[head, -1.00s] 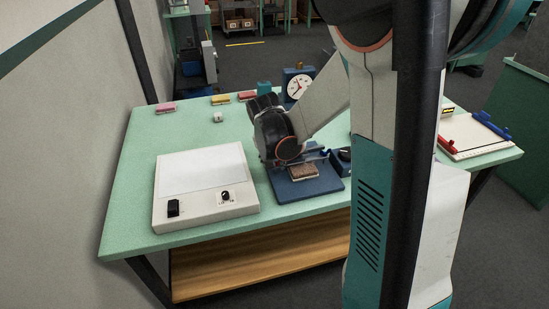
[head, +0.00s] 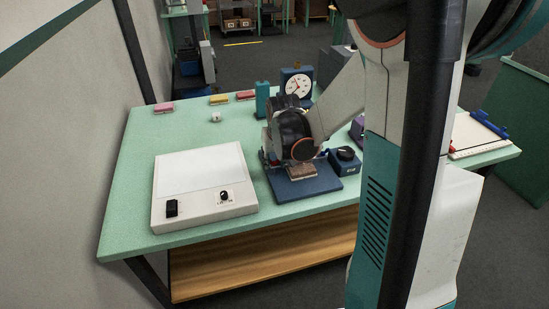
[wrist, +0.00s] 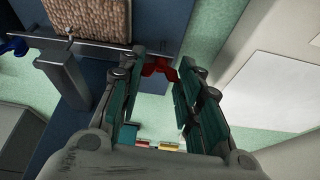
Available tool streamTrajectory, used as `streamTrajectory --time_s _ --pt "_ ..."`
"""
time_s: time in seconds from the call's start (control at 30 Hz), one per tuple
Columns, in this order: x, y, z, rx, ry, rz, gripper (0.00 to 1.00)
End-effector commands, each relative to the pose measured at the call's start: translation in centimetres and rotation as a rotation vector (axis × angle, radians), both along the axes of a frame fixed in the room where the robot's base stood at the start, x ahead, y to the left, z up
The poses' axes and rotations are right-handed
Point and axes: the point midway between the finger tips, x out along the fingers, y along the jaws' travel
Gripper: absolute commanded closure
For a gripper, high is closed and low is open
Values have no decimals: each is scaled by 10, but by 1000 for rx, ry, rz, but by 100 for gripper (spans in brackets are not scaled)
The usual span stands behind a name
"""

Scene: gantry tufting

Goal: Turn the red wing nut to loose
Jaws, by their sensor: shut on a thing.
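The red wing nut (wrist: 158,67) sits at the end of a metal bar (wrist: 105,42) across a dark blue fixture. In the wrist view the two fingers of my gripper (wrist: 162,62) stand on either side of the nut and are shut on it. A brown tufted sample (wrist: 98,18) lies on the fixture beside the bar. A blue wing nut (wrist: 14,47) shows at the bar's other end. In the head view my gripper is over the left side of the blue fixture plate (head: 312,188); my wrist hides much of the clamp there.
A white light box (head: 195,215) stands to the left on the green table. A blue box with a black knob (head: 345,162) is close on the right. A dial gauge (head: 297,84) and a teal block (head: 262,98) stand behind.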

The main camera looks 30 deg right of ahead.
Motion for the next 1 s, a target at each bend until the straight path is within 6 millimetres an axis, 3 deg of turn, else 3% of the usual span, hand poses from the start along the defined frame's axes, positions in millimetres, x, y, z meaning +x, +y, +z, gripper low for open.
streamTrajectory --time_s 0.23,0.27,0.33,0.37,0.6,1.0 --pt "1 0 0 0 -1 0 92" --pt "1 0 0 0 -1 0 66" --pt "0 0 0 0 -1 0 50" --pt "1 0 0 -1 -2 0 48" --pt "1 0 0 -1 -2 0 43" --pt "0 0 0 0 -1 -1 43"
